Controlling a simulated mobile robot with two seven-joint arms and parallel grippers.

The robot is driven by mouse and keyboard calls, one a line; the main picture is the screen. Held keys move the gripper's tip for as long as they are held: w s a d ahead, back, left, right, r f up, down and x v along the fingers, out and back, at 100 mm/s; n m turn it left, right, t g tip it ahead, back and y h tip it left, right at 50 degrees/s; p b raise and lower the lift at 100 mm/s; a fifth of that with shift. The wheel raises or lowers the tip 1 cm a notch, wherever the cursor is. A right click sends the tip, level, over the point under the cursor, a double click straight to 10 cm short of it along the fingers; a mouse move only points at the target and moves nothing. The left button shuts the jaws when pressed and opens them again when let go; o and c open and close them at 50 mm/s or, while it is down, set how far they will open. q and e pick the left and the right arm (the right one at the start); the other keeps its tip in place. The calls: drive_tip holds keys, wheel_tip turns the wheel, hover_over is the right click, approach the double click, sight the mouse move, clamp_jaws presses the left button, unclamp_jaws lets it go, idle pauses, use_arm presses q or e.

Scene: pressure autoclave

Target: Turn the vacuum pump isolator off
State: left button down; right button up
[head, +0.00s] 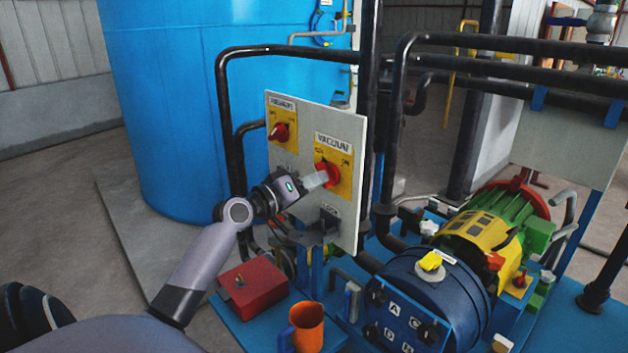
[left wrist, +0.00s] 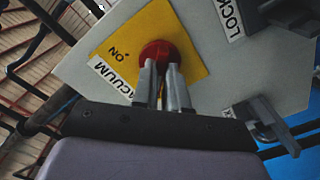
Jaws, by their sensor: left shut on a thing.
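The vacuum pump isolator is a red rotary knob (head: 328,174) on a yellow plate (head: 345,180) under a "VACUUM" label, on the right of a pale upright panel. My left gripper (head: 318,180) reaches in from the left and is shut on this knob. In the left wrist view the two fingers (left wrist: 164,88) lie on either side of the red knob (left wrist: 157,52), below the "ON" mark on the yellow plate (left wrist: 190,40). The fingers hide part of the knob, so its exact setting is hard to read. My right gripper is not in view.
A second red knob (head: 279,132) on a yellow plate sits at the panel's upper left. A dark lock fitting (head: 329,218) is below the vacuum knob. Black pipes (head: 226,110) run beside the panel. A red box (head: 252,288), an orange mug (head: 307,326) and a blue pump (head: 425,290) stand below.

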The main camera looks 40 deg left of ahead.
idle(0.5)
use_arm(q)
drive_tip(key=c, duration=1.2)
unclamp_jaws()
drive_tip(key=shift+o, duration=0.2)
drive_tip(key=s+b, duration=0.1)
drive_tip(key=s, duration=0.6)
drive_tip(key=shift+a+b, duration=0.3)
drive_tip(key=shift+b, duration=0.1)
